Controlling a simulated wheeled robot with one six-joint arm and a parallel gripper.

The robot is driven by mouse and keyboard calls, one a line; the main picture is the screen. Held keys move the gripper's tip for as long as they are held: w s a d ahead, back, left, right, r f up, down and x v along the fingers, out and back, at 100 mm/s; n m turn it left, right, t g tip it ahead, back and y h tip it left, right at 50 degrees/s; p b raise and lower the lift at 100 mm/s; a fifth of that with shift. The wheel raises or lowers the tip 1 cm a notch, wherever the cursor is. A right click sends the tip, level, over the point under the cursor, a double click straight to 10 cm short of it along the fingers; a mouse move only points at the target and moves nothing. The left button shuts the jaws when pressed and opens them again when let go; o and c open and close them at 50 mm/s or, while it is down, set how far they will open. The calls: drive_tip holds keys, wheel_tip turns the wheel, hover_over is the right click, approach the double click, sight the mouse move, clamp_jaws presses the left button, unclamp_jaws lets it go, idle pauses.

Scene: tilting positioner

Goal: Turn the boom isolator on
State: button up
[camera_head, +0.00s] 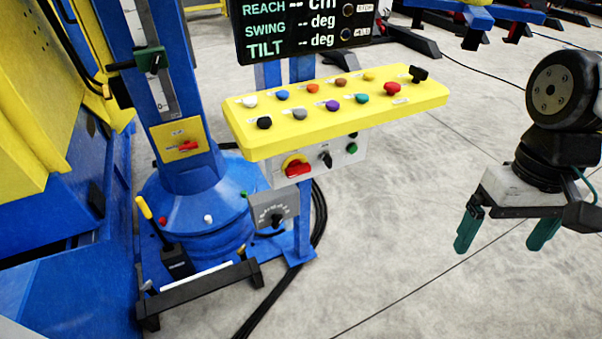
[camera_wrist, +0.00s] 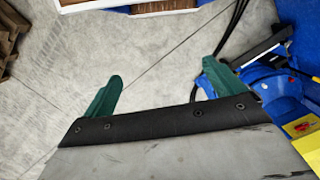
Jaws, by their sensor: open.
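A red switch handle (camera_head: 188,146) sits on a yellow plate (camera_head: 170,154) on the blue column at left. It also shows at the right edge of the wrist view (camera_wrist: 303,127). A second red rotary handle (camera_head: 297,167) on a yellow disc is on the grey box under the yellow button panel. The labels are too small to read, so I cannot tell which is the boom isolator. My gripper (camera_head: 500,248) is open and empty at the right, well apart from both handles. Its two green fingers show in the wrist view (camera_wrist: 162,70).
The yellow panel (camera_head: 240,140) carries several coloured buttons, with a display (camera_head: 305,25) above showing dashes for reach, swing and tilt. A grey dial box (camera_head: 272,211) and a yellow-handled lever (camera_head: 144,207) stand low. Black cables (camera_head: 318,215) lie on the floor. Floor between panel and gripper is clear.

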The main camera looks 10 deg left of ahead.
drive_tip(key=w+a+f+n+t, duration=0.1)
drive_tip(key=w+a+f, duration=0.4)
drive_tip(key=w+f, duration=0.3)
drive_tip(key=w+a+f+n+t, duration=0.1)
drive_tip(key=w+a+f+n, duration=0.1)
drive_tip(key=w+a+f, duration=0.55)
drive_tip(key=n+t+y, duration=0.2)
drive_tip(key=t+y, duration=0.8)
drive_tip(key=t, duration=0.5)
approach(300, 172)
drive_tip(key=w, duration=0.2)
drive_tip(key=x, duration=0.8)
drive_tip(key=shift+s+a, duration=0.25)
drive_tip(key=shift+a, duration=0.15)
drive_tip(key=c, duration=1)
